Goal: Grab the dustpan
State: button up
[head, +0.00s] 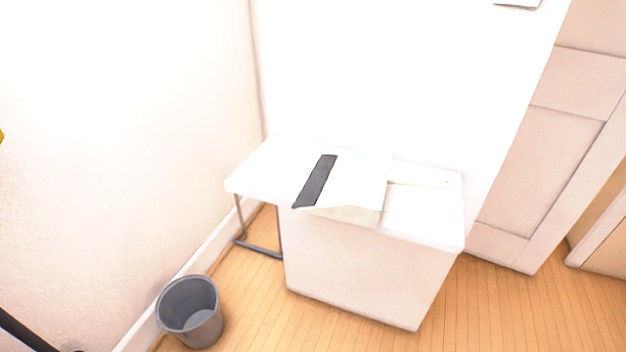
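I cannot make out a clear dustpan in the head view. A flat object with a dark grey strip (316,181) and a white, sheet-like part (356,180) lies on top of the white table and cabinet. It sticks out slightly over the front edge, and I cannot tell what it is. My gripper is not in view.
A white block-like cabinet (365,270) stands against the wall, beside a white tabletop (262,165) on metal legs. A grey bin (190,311) stands by the left wall. A panelled door (540,170) is at right. The wooden floor (265,325) in front is clear.

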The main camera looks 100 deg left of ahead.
aim_at(350, 186)
jog(key=u, duration=2.75)
